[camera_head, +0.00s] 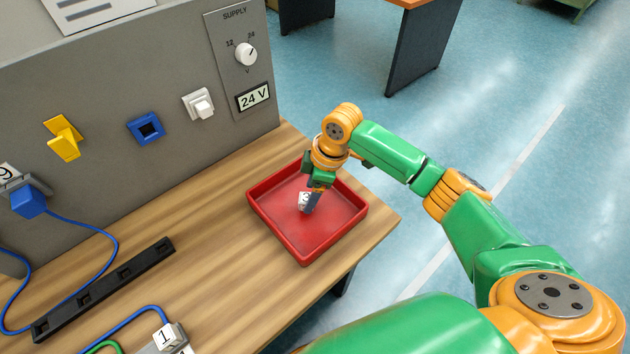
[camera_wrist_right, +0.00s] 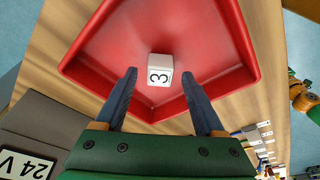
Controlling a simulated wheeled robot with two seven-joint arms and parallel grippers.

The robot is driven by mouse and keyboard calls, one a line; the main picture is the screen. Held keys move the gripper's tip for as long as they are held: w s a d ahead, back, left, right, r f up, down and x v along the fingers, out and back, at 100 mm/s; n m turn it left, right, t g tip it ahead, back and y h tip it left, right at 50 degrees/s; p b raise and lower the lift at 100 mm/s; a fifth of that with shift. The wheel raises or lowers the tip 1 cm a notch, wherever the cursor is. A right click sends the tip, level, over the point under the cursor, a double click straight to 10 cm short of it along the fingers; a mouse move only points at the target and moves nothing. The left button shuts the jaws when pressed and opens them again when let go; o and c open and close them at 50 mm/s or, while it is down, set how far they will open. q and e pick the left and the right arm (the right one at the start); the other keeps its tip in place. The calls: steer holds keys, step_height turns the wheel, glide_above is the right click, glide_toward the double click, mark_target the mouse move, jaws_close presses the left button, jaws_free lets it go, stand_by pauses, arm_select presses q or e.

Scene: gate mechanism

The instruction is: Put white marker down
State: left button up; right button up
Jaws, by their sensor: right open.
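The white marker (camera_head: 304,200) is a small white block with a black 3 on it. It is inside the red tray (camera_head: 263,217) and appears to rest on its floor. In the right wrist view the marker (camera_wrist_right: 160,66) lies between the tips of my right gripper (camera_wrist_right: 159,73), with a clear gap on each side. My right gripper (camera_head: 313,199) points down into the tray, its fingers apart and holding nothing. In the head view its fingers hide part of the marker. My left gripper is not in view.
The tray stands near the wooden table's (camera_head: 205,262) right corner. A grey panel (camera_head: 120,90) with a knob (camera_head: 246,54), yellow (camera_head: 64,140), blue (camera_head: 146,128) and white (camera_head: 200,104) fittings rises behind. A black strip (camera_head: 104,288) and a marker numbered 1 (camera_head: 167,337) are at the left.

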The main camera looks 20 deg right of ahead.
steer(key=v, duration=1)
steer(key=shift+r, duration=0.1)
